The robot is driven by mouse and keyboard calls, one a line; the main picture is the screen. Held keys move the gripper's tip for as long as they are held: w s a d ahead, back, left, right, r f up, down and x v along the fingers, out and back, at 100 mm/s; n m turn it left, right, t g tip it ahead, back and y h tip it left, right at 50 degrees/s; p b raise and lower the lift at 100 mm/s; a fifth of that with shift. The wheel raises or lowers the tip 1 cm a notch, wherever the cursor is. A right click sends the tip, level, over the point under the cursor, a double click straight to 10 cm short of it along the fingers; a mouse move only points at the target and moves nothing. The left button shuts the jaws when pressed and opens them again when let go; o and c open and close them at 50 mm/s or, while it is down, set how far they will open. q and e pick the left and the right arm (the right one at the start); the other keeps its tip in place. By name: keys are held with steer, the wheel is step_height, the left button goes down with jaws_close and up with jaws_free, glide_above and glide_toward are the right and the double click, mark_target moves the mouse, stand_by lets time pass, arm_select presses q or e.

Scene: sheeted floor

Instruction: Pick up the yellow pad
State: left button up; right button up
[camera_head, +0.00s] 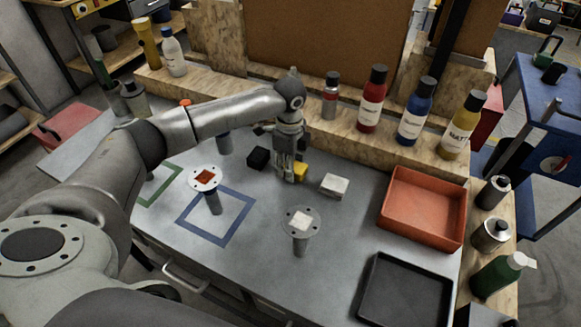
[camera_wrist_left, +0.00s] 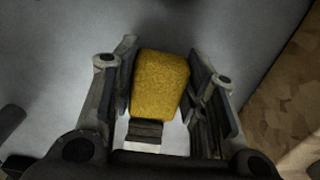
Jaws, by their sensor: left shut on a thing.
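The yellow pad (camera_wrist_left: 160,82) sits between the two fingers of my left gripper (camera_wrist_left: 165,95) in the left wrist view, with a finger against each side. In the head view the yellow pad (camera_head: 300,171) shows partly beside the fingers of my left gripper (camera_head: 288,177), low over the grey table. The gripper hides the rest of the pad. I cannot tell whether the pad still touches the table. My right gripper is not in view.
A black block (camera_head: 258,158) lies close left of the gripper, and a white block (camera_head: 334,185) to its right. Two round stands (camera_head: 301,222) are in front. A red tray (camera_head: 424,208), a black tray (camera_head: 404,292) and bottles (camera_head: 370,100) on a ledge stand around.

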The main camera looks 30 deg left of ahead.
arm_select(q)
step_height(320, 180, up, 2)
steer(key=shift+r+b, duration=0.2)
steer(key=shift+b, duration=0.2)
steer(key=s+d+r+b, duration=0.1)
steer(key=s+d+r, duration=0.1)
steer(key=s+r, duration=0.7)
steer(key=s, duration=0.4)
steer(key=shift+s+d+r, duration=0.25)
steer(key=shift+s+r, duration=0.15)
